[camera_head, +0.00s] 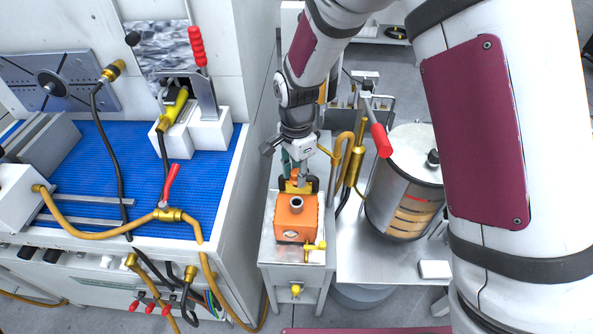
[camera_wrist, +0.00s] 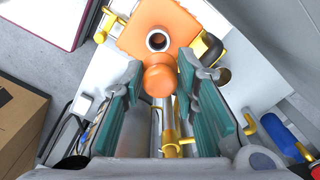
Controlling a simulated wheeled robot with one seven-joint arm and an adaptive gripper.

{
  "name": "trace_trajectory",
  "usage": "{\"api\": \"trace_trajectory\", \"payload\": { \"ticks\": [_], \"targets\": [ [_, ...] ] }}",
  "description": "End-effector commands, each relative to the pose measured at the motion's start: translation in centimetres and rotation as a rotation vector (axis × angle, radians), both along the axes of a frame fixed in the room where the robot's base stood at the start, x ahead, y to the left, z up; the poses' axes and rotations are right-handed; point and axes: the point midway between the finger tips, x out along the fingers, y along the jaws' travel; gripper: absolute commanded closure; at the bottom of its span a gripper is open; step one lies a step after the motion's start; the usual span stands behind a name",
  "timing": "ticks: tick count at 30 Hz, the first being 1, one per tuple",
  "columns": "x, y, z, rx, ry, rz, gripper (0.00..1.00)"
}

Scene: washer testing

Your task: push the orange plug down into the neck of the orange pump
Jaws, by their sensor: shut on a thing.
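The orange pump (camera_head: 297,225) is a box-shaped block on a small metal stand. Its round dark neck (camera_head: 296,202) opens upward and looks empty. In the wrist view the pump (camera_wrist: 195,25) is at the top, with the neck opening (camera_wrist: 158,40) facing the camera. My gripper (camera_wrist: 160,73) is shut on the orange plug (camera_wrist: 158,80), a rounded orange piece between its teal finger pads. The plug appears just below the neck in that picture, apart from the opening. Its height over the pump is hard to judge. In the head view my gripper (camera_head: 300,170) is behind the pump, fingers pointing down.
A yellow valve (camera_head: 316,246) sits at the pump's front right corner. A blue-matted bench (camera_head: 90,190) with hoses is on the left. A cardboard box (camera_wrist: 18,120) shows in the wrist view.

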Motion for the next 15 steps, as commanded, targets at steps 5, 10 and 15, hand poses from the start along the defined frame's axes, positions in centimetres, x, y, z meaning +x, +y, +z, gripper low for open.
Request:
{"api": "trace_trajectory", "payload": {
  "ticks": [5,10,15],
  "targets": [
    [0.0,0.0,-1.6,-0.001,0.004,0.001,0.92],
    [0.0,0.0,-3.2,-0.001,0.004,0.001,0.92],
    [0.0,-0.1,-5.3,-0.002,0.005,0.000,0.92]
  ]
}}
